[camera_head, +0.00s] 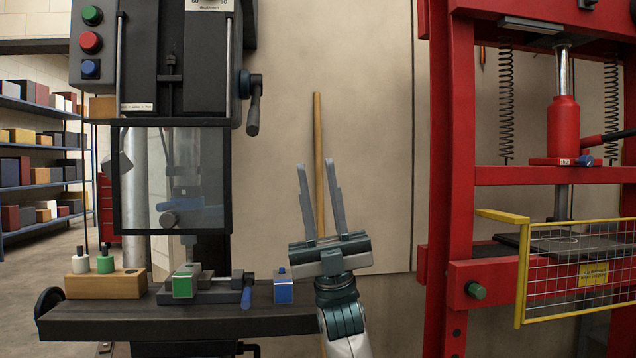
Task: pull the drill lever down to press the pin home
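The drill press (208,60) stands at the left. Its lever (254,115) is a dark handle on the right side of the head, hanging down from a blue-ringed hub. My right gripper (315,164) is open and empty, fingers pointing up, below and to the right of the lever and apart from it. A green block (183,284) sits in the vise (212,293) on the press table, under the spindle. I cannot make out a pin in the green block. My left gripper is not in view.
A clear guard (148,190) covers the spindle. A wooden block (118,284) with pegs and a blue block (283,288) stand on the press table (150,325). A wooden pole (318,120) leans behind my gripper. A red press frame (455,150) with a yellow mesh guard (522,275) stands right.

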